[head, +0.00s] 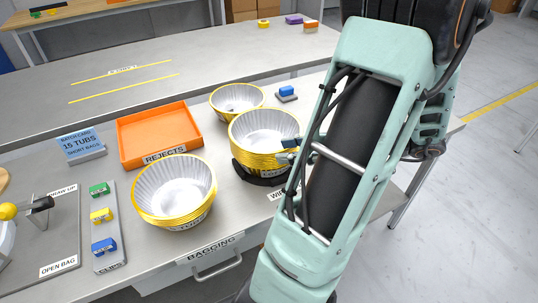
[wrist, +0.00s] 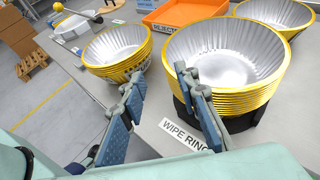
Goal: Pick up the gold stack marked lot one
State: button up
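Three gold-rimmed stacks of silver fluted tubs stand on the bench. The front stack (head: 174,190) has a label I cannot read clearly; it is at the left in the wrist view (wrist: 117,45). The middle stack (head: 262,135) sits on a black ring and is large at the right in the wrist view (wrist: 225,55). The third stack (head: 237,100) stands behind. I cannot tell which is lot one. My gripper (wrist: 157,78) is open and empty at the middle stack's edge. One finger overlaps that stack's near rim in the wrist view; the other is outside it. Contact is unclear.
An orange rejects tray (head: 158,135) lies behind the front stack. A clip strip (head: 104,228) and an open bag station (head: 40,240) are at the left. A blue batch card (head: 80,145) and a small blue-topped block (head: 287,92) stand on the bench. Another bench is behind.

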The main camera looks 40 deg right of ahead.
aim_at(254, 151)
jog(key=x, duration=0.3)
jog(key=b+x, duration=0.1)
jog(key=x, duration=0.2)
jog(key=d+b+x, duration=0.1)
jog(key=x, duration=0.3)
jog(key=shift+w+a+f, duration=0.1)
jog(key=shift+w, duration=0.2)
jog(key=shift+c, duration=0.4)
grip_shut()
